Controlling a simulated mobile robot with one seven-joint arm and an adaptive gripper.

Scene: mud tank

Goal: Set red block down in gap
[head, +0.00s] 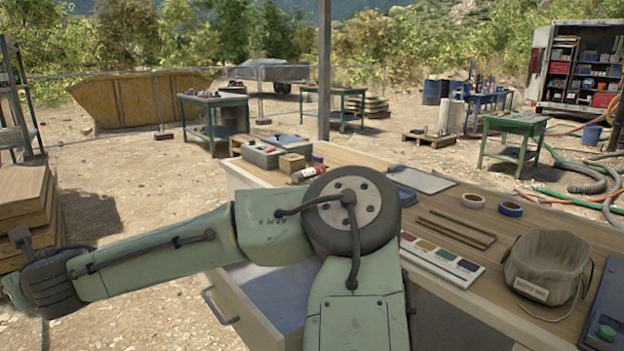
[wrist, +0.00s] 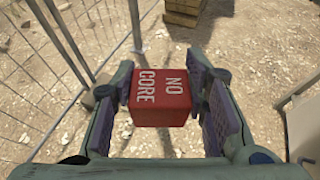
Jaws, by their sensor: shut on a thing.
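In the wrist view a red block (wrist: 160,97) with the white words "NO CORE" sits between the two pads of my gripper (wrist: 166,105). The gripper is shut on it and holds it over open gravelly ground. In the head view my arm reaches out to the left, away from the workbench (head: 345,158); the block cannot be made out there. Two thin wooden strips (head: 463,226) lie on the bench with a narrow space between them. I cannot tell whether that space is the gap.
A colour-swatch card (head: 440,258), tape rolls (head: 473,200), a cloth bag (head: 547,262) and a grey tray (head: 425,180) are on the bench. Stacked timber (head: 25,205) stands at left. A wire fence (wrist: 45,50) is close to my gripper in the wrist view.

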